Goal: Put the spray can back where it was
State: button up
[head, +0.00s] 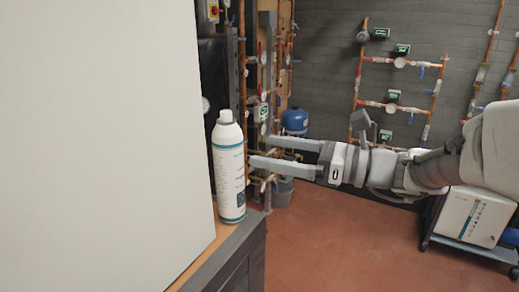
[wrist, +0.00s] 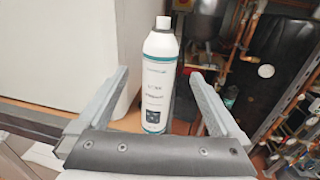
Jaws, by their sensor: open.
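The spray can (head: 229,170) is white with a teal band and a white cap. It stands upright on the wooden top of a dark cabinet, near its edge. My gripper (head: 258,150) is open, its two fingers pointing left at the can from the right side. In the head view the fingertips are just right of the can. In the wrist view the spray can (wrist: 157,85) shows upright between the fingers of my gripper (wrist: 158,74). I cannot tell whether either finger touches it.
A large pale panel (head: 95,140) rises directly left of the can. The dark cabinet (head: 235,262) has a narrow free strip of top in front of the can. Copper pipes, a blue vessel (head: 294,121) and a grey bucket (head: 282,192) are behind. A white unit (head: 472,215) stands on a cart at right.

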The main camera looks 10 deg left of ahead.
jog(key=s+d+f+n+g+h, duration=0.1)
jog(key=s+d+f+n+h, duration=0.1)
jog(key=s+f+n+h, duration=0.4)
jog(key=s+d+f+n+g+h, duration=0.1)
jog(key=s+d+f+n+h, duration=0.25)
jog(key=s, duration=0.45)
jog(key=s+d+f+n+t+h, duration=0.1)
jog(key=d+n+h, duration=0.3)
jog(key=d+n, duration=0.1)
jog(key=s+d+f+n+t+h, duration=0.2)
jog(key=d+n+h, duration=0.2)
jog(key=d+n, duration=0.2)
jog(key=shift+d+f+t, duration=0.15)
jog(key=shift+d+t, duration=0.15)
jog(key=shift+d, duration=0.3)
